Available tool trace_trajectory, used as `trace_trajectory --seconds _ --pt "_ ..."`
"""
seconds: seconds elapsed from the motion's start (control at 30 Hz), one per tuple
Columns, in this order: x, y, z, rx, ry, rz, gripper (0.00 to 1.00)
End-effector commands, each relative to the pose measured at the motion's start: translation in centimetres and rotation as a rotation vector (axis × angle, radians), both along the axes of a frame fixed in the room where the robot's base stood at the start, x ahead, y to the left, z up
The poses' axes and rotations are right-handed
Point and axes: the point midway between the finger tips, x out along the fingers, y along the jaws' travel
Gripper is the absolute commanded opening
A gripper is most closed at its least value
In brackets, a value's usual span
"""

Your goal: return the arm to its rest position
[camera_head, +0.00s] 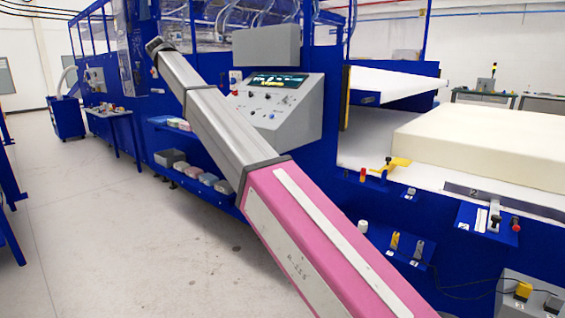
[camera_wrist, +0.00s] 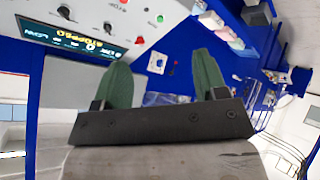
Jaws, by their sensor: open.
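My gripper (camera_wrist: 160,82) shows in the wrist view with two green fingers spread apart and nothing between them. Beyond the fingers are the blue machine frame and the grey control panel (camera_wrist: 100,20), whose screen shows yellow and green text. In the head view my arm, pink near the camera and grey farther out, stretches from the lower right to the upper left. Its far end is beside the blue machine, left of the control panel (camera_head: 285,105). The fingers cannot be made out in the head view.
A large cream foam block (camera_head: 490,145) lies on the machine's white bed at the right. A blue shelf (camera_head: 195,175) with small bins stands behind my arm. A blue side table (camera_head: 110,114) stands farther back. The grey floor (camera_head: 100,230) at the left is mostly clear.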

Motion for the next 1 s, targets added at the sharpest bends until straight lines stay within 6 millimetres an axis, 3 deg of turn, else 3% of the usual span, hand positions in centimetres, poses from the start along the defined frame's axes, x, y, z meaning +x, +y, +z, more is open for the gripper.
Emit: trace_trajectory --seconds 0.33,0.57,0.73,1.0 --pt "0.8 -3.4 -5.1 -0.007 0.042 -0.004 0.66" --pt "1.3 -7.3 -10.8 -0.01 0.093 -0.009 0.66" --pt "1.4 -11.9 -17.1 -0.011 0.151 -0.017 0.66" --pt "-0.3 -22.7 -30.4 0.008 0.281 -0.04 0.66"
